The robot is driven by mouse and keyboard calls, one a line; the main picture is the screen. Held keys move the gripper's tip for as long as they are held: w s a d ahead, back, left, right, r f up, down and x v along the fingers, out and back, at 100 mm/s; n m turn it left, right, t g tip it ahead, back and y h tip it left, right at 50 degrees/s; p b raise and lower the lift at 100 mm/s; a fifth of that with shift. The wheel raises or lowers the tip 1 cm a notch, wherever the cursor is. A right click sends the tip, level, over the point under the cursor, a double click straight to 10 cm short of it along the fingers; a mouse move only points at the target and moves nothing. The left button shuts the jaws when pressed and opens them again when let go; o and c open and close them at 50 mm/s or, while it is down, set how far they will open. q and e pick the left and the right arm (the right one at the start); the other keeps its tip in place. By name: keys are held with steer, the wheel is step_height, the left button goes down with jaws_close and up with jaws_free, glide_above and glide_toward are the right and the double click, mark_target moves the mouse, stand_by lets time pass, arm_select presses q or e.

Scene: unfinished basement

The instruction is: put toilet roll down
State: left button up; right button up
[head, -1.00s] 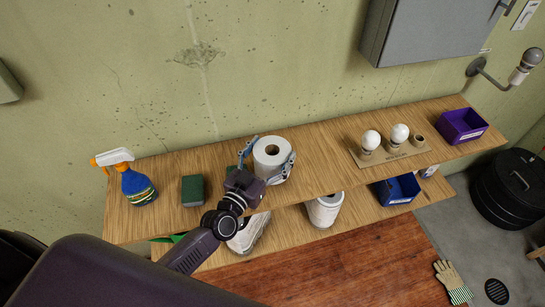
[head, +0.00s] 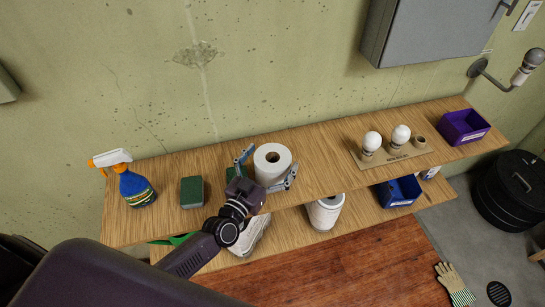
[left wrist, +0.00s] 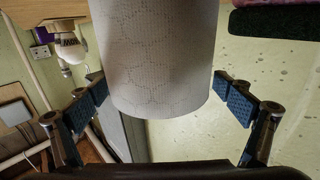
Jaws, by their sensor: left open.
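A white toilet roll (head: 272,162) stands upright on the upper wooden shelf (head: 325,152) in the head view. It also fills the upper middle of the left wrist view (left wrist: 155,60). My left gripper (head: 268,171) is open, with one finger on each side of the roll. In the left wrist view a gap shows between the roll and each finger pad (left wrist: 160,105). My right gripper is not in view.
A green sponge (head: 191,191) and a spray bottle (head: 135,185) stand left of the roll. Light bulbs (head: 371,143) on a holder and a purple bin (head: 462,126) stand to the right. The lower shelf holds a paper towel roll (head: 325,212) and a blue bin (head: 398,191).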

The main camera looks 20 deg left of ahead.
arm_select(q)
steer(key=shift+r+p, duration=0.3)
steer(key=shift+r, duration=0.05)
steer(key=s, duration=0.3)
steer(key=s+a+b, duration=0.1)
steer(key=s, duration=0.3)
steer(key=s+a+b, duration=0.1)
steer(key=s, duration=0.2)
steer(key=shift+s+f, duration=0.3)
steer(key=shift+s, duration=0.05)
steer(key=shift+s+a+r, duration=0.15)
steer(key=shift+s, duration=0.45)
